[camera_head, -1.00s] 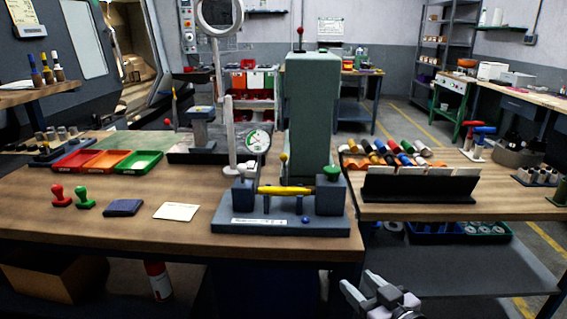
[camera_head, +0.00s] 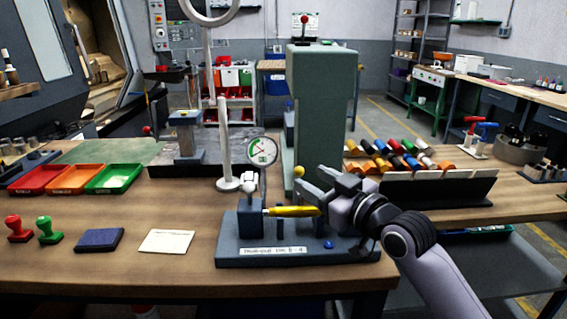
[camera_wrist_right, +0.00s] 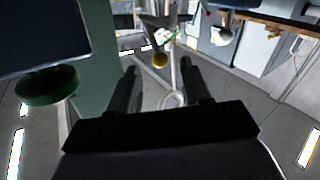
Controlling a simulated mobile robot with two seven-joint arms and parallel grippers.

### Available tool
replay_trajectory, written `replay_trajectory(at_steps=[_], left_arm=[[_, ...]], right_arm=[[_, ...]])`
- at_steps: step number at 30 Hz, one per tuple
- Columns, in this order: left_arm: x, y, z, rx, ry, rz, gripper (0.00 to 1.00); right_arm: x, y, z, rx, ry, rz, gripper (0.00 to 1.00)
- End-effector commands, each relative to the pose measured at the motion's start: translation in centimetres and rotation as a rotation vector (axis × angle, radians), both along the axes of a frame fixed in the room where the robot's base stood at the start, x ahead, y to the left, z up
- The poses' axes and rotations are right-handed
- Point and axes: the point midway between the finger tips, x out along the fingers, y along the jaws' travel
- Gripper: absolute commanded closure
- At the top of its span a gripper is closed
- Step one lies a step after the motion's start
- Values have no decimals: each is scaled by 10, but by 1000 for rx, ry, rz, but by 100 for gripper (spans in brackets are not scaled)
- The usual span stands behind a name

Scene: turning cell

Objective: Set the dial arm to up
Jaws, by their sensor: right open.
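The dial gauge (camera_head: 262,151), with a round white and green face, stands above the left part of a grey-blue bench fixture (camera_head: 238,256). A yellow ball knob (camera_head: 299,171) shows right of the dial. The dial (camera_wrist_right: 166,34) and the yellow knob (camera_wrist_right: 160,61) also show in the right wrist view, the knob ahead of and between my fingertips. How the knob joins the dial arm is unclear. My right gripper (camera_head: 308,184) is open, close to the knob, with no visible grip on it; contact cannot be told. My left gripper is out of view.
A yellow bar (camera_head: 292,211) lies across the fixture below my right gripper. A tall green column (camera_head: 321,100) stands just behind. A white post (camera_head: 226,150) stands left of the dial.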

Motion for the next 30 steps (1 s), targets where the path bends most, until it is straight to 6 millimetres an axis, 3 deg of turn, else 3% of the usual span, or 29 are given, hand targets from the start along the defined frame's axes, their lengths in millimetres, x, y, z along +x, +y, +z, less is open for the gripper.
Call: replay_trajectory(at_steps=[18, 30], left_arm=[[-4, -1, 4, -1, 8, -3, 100], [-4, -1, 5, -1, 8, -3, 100]], right_arm=[[49, 33, 1, 1, 0, 0, 52], [59, 40, 0, 1, -1, 0, 52]])
